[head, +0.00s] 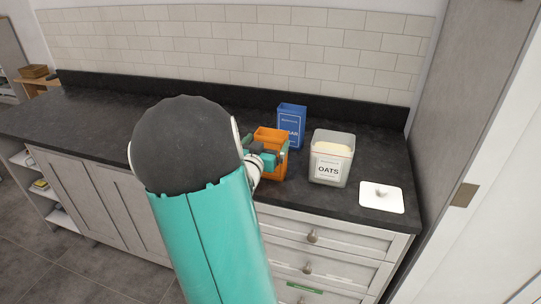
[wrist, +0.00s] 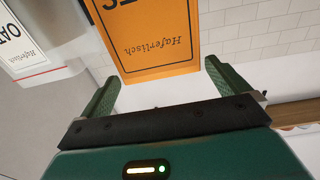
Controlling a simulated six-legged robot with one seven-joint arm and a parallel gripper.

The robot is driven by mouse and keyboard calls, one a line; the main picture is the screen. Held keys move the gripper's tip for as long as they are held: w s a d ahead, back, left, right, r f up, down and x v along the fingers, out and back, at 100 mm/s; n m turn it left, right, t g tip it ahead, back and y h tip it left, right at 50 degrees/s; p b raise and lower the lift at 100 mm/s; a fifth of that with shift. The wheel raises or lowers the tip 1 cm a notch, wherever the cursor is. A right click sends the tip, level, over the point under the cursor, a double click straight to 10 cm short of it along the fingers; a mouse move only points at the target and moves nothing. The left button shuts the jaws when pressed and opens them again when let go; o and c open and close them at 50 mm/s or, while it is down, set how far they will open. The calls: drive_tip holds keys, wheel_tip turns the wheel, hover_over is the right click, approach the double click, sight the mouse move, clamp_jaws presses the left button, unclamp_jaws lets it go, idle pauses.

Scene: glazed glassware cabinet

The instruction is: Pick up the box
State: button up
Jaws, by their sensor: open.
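An orange box (head: 267,133) stands on the dark countertop, partly hidden behind my gripper. In the wrist view, the orange box (wrist: 155,35) shows dark lettering that appears upside down, and its upper part is cut off by the frame. My gripper (head: 268,157) is at the box in the head view. In the wrist view, my gripper (wrist: 162,73) is open, with one green finger near each side of the box's edge. I cannot tell whether either finger touches it. A blue box (head: 291,120) stands behind the orange one, to the right.
A clear container labelled OATS (head: 330,165) stands close right of the orange box; it also shows at the wrist view's left (wrist: 30,45). A white lid (head: 382,198) lies near the counter's right end. A tiled wall (head: 240,45) is behind. The counter's left is clear.

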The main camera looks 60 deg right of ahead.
drive_tip(key=d, duration=0.5)
drive_tip(key=shift+w, duration=0.35)
drive_tip(key=c, duration=1.2)
drive_tip(key=shift+r, duration=0.15)
